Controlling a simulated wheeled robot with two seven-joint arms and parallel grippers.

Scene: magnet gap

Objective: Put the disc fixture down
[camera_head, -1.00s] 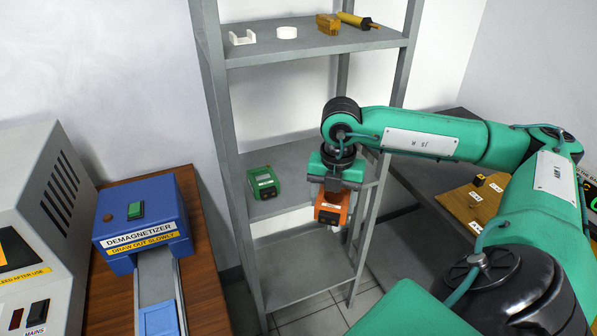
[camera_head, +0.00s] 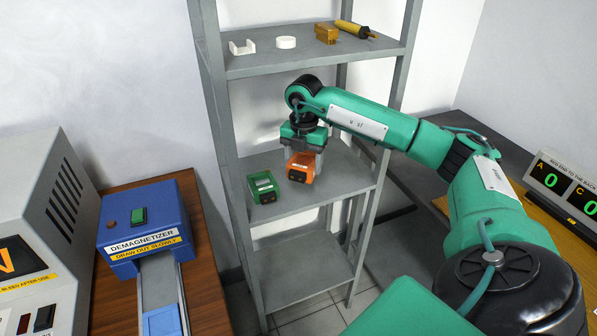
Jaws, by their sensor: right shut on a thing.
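My right gripper (camera_head: 304,150) comes in from the right and points down over the middle shelf (camera_head: 330,191). It is shut on an orange block-shaped fixture (camera_head: 301,168) with a pale label and a dark front. The gripper hides part of its top. The orange fixture is at or just above the shelf surface; I cannot tell whether it touches. A similar green fixture (camera_head: 262,187) sits on the same shelf close to its left. No disc shape shows on the orange fixture. My left gripper is not in view.
The top shelf (camera_head: 375,45) holds a white U-shaped piece (camera_head: 243,48), a white disc (camera_head: 286,42), a brass-coloured block (camera_head: 327,34) and a yellow tool (camera_head: 354,29). A blue demagnetizer (camera_head: 143,222) stands at left. The middle shelf is bare to the right of the orange fixture.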

